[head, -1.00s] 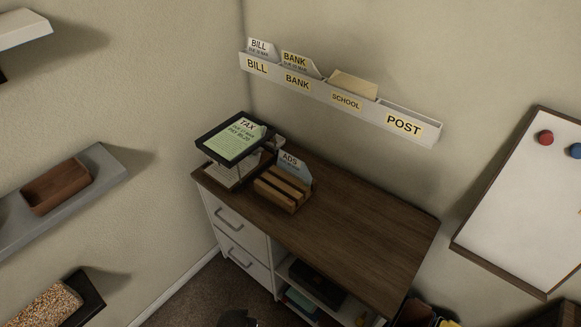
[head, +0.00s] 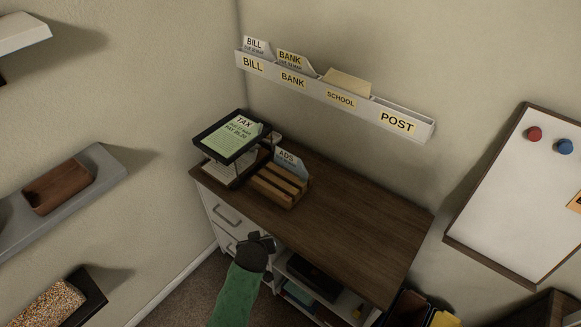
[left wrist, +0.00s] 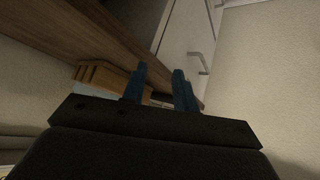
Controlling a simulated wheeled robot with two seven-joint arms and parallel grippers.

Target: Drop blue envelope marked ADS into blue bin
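The blue ADS envelope (head: 291,162) stands upright in the slotted wooden sorter (head: 277,187) on the desk, near its left end. Its lower part is hidden by the sorter. My left gripper (head: 264,241) is in front of the desk's drawers, below and nearer than the sorter, apart from the envelope. In the left wrist view its two blue fingers (left wrist: 163,85) are spread with nothing between them. The sorter shows beyond the fingers there (left wrist: 100,76). I see no blue bin in these frames. My right gripper is not in view.
A black tray stand (head: 228,137) with a green TAX paper is left of the sorter. A wall rack (head: 360,110) labelled BILL, BANK, SCHOOL and POST hangs above. The right part of the desk top (head: 350,225) is clear. Shelves are at left, a whiteboard (head: 520,190) at right.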

